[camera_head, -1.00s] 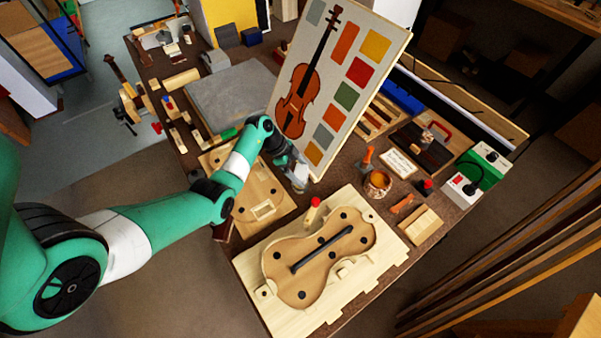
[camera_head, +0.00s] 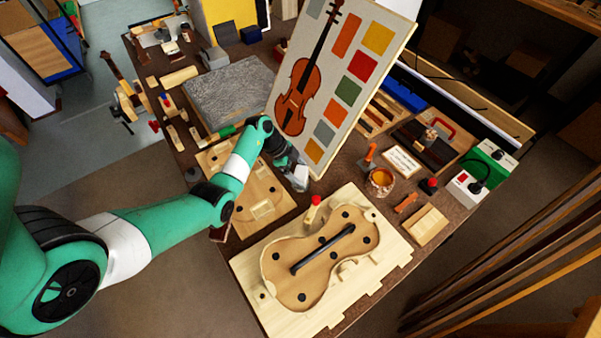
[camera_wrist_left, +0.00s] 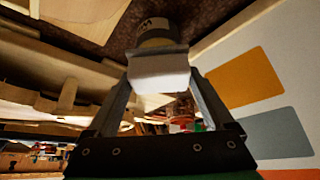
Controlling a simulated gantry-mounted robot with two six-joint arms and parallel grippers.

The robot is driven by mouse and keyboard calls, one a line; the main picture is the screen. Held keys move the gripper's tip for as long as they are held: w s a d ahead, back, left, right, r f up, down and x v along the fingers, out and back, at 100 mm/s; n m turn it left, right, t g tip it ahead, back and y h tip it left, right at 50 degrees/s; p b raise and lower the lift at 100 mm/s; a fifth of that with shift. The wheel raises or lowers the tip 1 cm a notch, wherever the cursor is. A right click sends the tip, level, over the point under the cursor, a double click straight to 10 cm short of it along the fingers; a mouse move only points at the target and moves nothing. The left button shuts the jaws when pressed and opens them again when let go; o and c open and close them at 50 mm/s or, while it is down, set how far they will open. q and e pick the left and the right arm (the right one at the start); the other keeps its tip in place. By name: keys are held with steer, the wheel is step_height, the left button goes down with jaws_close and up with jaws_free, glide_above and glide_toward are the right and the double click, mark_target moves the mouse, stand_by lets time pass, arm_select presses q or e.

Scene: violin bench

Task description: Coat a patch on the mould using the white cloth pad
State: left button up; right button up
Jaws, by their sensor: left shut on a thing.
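My left gripper (camera_head: 299,181) is at the lower edge of the colour chart board, above the bench. In the left wrist view its two fingers (camera_wrist_left: 160,85) are shut on a white cloth pad (camera_wrist_left: 158,72). A dark round thing with a pale band (camera_wrist_left: 155,33) shows just beyond the pad; I cannot tell what it is. In the head view the pad is small and partly hidden by the gripper. The violin-shaped mould (camera_head: 345,262) lies on a pale board at the front of the bench, apart from the gripper. My right gripper is not in view.
The tall chart board (camera_head: 345,75) stands close beside the gripper. A red-capped bottle (camera_head: 313,210) stands by the mould's back edge. An orange-filled pot (camera_head: 380,181) and a wooden block (camera_head: 427,225) are to the right. A second violin-outline board (camera_head: 262,190) lies left of the gripper.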

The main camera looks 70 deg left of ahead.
mark_target(300, 173)
arm_select(q)
steer(key=shift+f, duration=0.45)
stand_by(0.4)
steer(key=shift+s+f, duration=0.1)
steer(key=shift+f, duration=0.1)
stand_by(1.9)
step_height(300, 173, up, 8)
steer(key=p, duration=0.9)
steer(key=shift+f, duration=0.35)
